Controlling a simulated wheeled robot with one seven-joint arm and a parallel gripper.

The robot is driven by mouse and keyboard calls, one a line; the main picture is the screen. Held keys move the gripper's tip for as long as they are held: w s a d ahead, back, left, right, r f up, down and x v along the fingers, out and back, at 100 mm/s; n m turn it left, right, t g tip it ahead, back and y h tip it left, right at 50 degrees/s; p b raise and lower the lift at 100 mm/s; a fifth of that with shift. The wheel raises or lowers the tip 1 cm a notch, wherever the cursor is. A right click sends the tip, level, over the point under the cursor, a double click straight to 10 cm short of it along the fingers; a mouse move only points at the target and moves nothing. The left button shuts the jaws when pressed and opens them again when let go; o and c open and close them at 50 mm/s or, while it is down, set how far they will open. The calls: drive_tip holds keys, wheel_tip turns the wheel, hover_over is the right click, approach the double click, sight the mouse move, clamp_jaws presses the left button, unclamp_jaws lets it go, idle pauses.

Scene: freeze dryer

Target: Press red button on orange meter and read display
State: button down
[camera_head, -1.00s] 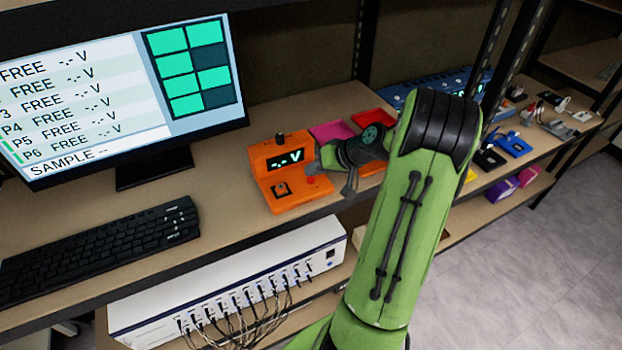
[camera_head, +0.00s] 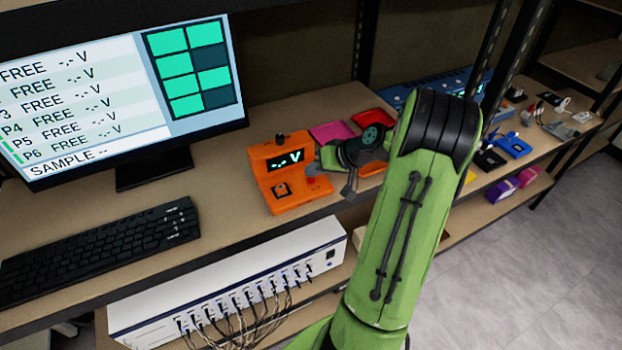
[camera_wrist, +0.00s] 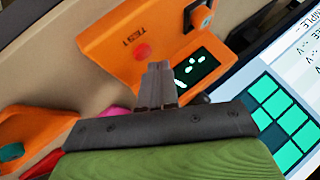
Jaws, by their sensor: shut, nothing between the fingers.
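The orange meter (camera_head: 290,187) stands on the shelf right of the monitor, its small display (camera_head: 285,160) lit with "-.- V". In the wrist view the meter (camera_wrist: 110,48) fills the upper middle, with the red button (camera_wrist: 142,51) beside the word "TEST" and the lit display (camera_wrist: 195,66) to its right. My gripper (camera_wrist: 158,68) is shut and empty, its tips just below the red button in that picture. I cannot tell whether they touch the meter. In the head view my gripper (camera_head: 318,170) is at the meter's right side, its tips hard to make out.
A monitor (camera_head: 185,155) with several "FREE -.- V" rows and a black keyboard (camera_head: 100,250) are at left. Pink (camera_head: 333,131) and red (camera_head: 373,120) trays lie behind my gripper. A white cabled box (camera_head: 230,285) sits below. Bare shelf lies between keyboard and meter.

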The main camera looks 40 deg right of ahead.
sight(315, 180)
idle(0.4)
drive_tip(key=shift+f+b, duration=0.45)
drive_tip(key=shift+f, duration=0.15)
drive_tip(key=shift+r+p, duration=0.3)
drive_tip(key=shift+r, duration=0.3)
wheel_tip(315, 180, up, 6)
drive_tip(key=p, duration=0.4)
drive_tip(key=shift+p, duration=0.3)
